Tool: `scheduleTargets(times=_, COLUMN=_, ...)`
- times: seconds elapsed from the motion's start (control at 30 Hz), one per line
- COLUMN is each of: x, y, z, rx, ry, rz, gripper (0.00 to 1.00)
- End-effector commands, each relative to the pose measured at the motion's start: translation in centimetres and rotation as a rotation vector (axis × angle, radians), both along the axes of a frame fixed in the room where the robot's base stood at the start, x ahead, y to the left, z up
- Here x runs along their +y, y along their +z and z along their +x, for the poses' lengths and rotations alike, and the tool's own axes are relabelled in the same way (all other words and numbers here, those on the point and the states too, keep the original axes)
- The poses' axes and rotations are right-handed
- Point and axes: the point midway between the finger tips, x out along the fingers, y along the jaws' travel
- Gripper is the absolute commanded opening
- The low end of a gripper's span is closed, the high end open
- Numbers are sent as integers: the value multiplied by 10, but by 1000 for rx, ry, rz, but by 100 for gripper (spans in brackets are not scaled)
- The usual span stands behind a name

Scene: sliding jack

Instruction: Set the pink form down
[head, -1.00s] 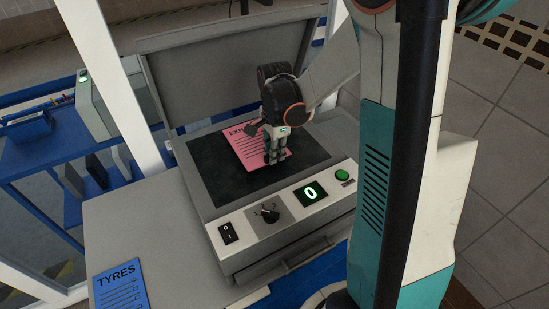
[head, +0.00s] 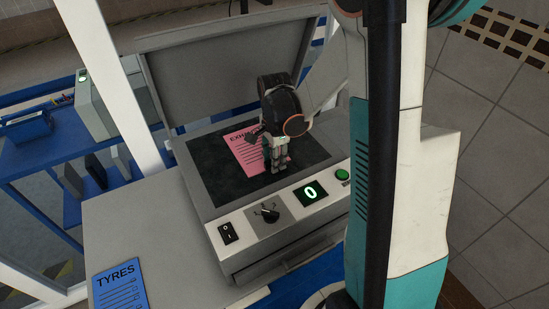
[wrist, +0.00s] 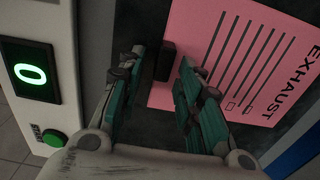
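The pink form (head: 243,152), headed EXHAUST, lies on the dark bed (head: 220,180) of a grey machine with its lid raised. In the wrist view the form (wrist: 235,55) looks flat, with a small black block (wrist: 165,62) at its edge. My gripper (head: 272,170) is low over the form's right side and hides part of it in the head view. In the wrist view my gripper's fingers (wrist: 160,70) are apart, with a gap between them. The black block shows beyond that gap, and I see nothing pinched. I cannot tell the exact height of the fingertips.
The raised lid (head: 225,75) stands behind the bed. A blue TYRES form (head: 119,287) lies at the table's front left.

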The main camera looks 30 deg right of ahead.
Motion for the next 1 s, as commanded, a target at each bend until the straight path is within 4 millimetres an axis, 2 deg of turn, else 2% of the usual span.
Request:
scheduleTargets(times=0.17, x=0, y=9, z=0, rx=0, ry=0, rz=0, gripper=33)
scheduleTargets(times=0.27, x=0, y=24, z=0, rx=0, ry=0, rz=0, gripper=33)
scheduleTargets(times=0.5, x=0, y=73, z=-1, rx=0, ry=0, rz=0, gripper=33)
scheduleTargets(times=0.7, x=0, y=105, z=-1, rx=0, ry=0, rz=0, gripper=33)
scheduleTargets(times=0.83, x=0, y=117, z=0, rx=0, ry=0, rz=0, gripper=33)
scheduleTargets(times=1.0, x=0, y=122, z=-1, rx=0, ry=0, rz=0, gripper=33)
